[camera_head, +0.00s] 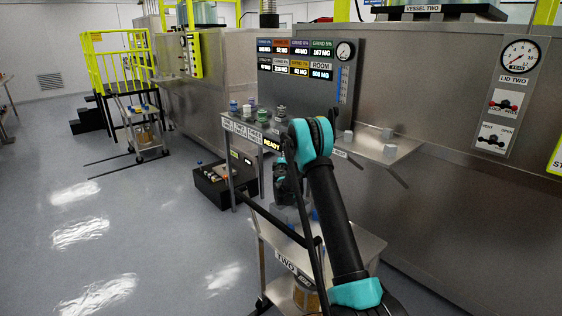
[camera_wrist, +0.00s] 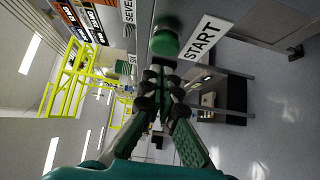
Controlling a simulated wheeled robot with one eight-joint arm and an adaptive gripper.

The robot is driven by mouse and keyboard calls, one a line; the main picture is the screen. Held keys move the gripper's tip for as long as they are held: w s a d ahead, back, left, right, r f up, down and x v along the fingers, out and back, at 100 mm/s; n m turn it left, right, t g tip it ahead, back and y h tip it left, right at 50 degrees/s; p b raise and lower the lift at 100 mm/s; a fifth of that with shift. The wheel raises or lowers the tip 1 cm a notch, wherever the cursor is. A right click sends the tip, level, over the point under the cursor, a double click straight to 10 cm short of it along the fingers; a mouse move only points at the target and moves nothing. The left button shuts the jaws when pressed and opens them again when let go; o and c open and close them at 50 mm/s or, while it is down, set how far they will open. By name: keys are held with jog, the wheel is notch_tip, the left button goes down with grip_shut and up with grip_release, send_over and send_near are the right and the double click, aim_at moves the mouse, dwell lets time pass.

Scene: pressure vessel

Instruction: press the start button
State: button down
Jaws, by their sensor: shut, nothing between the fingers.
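The start button is a round green button (camera_wrist: 165,42) at the top middle of the wrist view. A white START label (camera_wrist: 207,40) sits just right of it. My gripper (camera_wrist: 158,72) is shut and empty, its fingertips together just below the button in that picture. I cannot tell whether they touch it or a small gap remains. In the head view, my teal and black arm reaches over the control shelf and hides the gripper's tips and the start button.
Several knobs (camera_head: 249,110) line the control shelf, with a READY display (camera_head: 272,143) on its front. A readout panel (camera_head: 297,65) stands behind. A trolley (camera_head: 340,245) is below my arm. A black box (camera_head: 215,185) lies on the floor; open floor is at left.

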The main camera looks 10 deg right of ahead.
jog(key=shift+w+d, duration=0.7)
jog(key=shift+d, duration=0.2)
jog(key=shift+w+d, duration=0.5)
jog(key=shift+d, duration=0.3)
jog(key=s+a, duration=0.2)
jog(key=s, duration=0.4)
jog(key=s+a, duration=0.3)
jog(key=s, duration=0.3)
jog(key=shift+s+a, duration=0.15)
jog(key=shift+a, duration=0.1)
